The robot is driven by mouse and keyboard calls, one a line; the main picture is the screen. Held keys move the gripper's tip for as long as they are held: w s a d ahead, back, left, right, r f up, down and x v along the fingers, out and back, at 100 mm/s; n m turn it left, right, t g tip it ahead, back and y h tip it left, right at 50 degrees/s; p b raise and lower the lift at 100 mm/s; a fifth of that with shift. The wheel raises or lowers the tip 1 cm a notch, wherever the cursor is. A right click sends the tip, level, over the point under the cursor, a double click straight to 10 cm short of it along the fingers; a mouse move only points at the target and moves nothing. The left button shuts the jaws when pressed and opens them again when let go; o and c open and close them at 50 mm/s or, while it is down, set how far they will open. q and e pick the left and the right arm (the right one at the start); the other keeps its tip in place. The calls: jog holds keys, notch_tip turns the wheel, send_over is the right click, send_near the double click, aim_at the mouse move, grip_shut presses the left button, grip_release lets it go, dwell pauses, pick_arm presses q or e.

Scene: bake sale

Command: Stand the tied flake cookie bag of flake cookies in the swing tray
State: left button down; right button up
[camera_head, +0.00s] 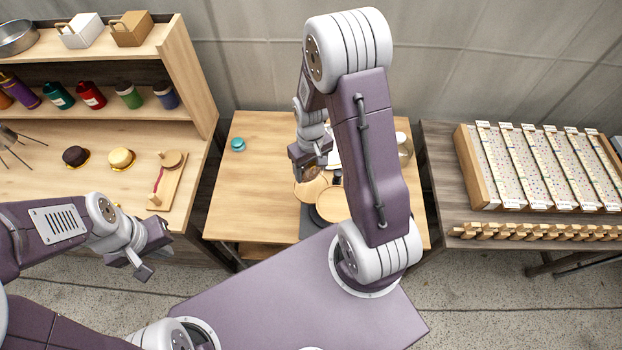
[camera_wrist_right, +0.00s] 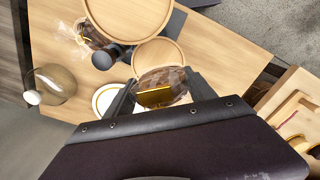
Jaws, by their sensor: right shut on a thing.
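My right gripper (camera_wrist_right: 162,92) is shut on the flake cookie bag (camera_wrist_right: 162,78), a clear bag of brown pieces with a gold band or base. The bag also shows small in the head view (camera_head: 312,173), below the right gripper's fingers. The swing tray has round wooden plates, a larger one (camera_wrist_right: 128,14) and a smaller one (camera_wrist_right: 158,50), near a dark post (camera_wrist_right: 104,60). The held bag appears over the edge of the smaller plate; I cannot tell whether they touch. My left gripper (camera_head: 152,259) is open and empty, in front of the left shelf unit.
A second clear bag (camera_wrist_right: 92,36) lies by the post. A glass jar (camera_wrist_right: 56,84) and a white plate (camera_wrist_right: 102,98) stand close by. A teal lid (camera_head: 238,144) sits on the table's left, which is otherwise clear. A goods rack (camera_head: 466,165) stands on the right table.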

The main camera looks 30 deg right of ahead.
aim_at(311, 178)
jog(key=f, duration=0.1)
jog(key=w+f, duration=0.1)
jog(key=d+f, duration=0.1)
jog(key=shift+w, duration=0.15)
jog(key=shift+s+a+f, duration=0.1)
jog(key=shift+s+f, duration=0.05)
jog(key=shift+f, duration=0.5)
jog(key=shift+s+a+f, duration=0.1)
jog(key=shift+f, duration=0.5)
jog(key=shift+s+a+f, duration=0.1)
jog(key=shift+f, duration=0.15)
jog(key=shift+w+f, duration=0.15)
jog(key=shift+w, duration=0.05)
jog(key=o, duration=0.9)
pick_arm(q)
jog(key=shift+w+d, duration=0.25)
jog(key=shift+w, duration=0.15)
pick_arm(e)
jog(key=shift+s, duration=0.1)
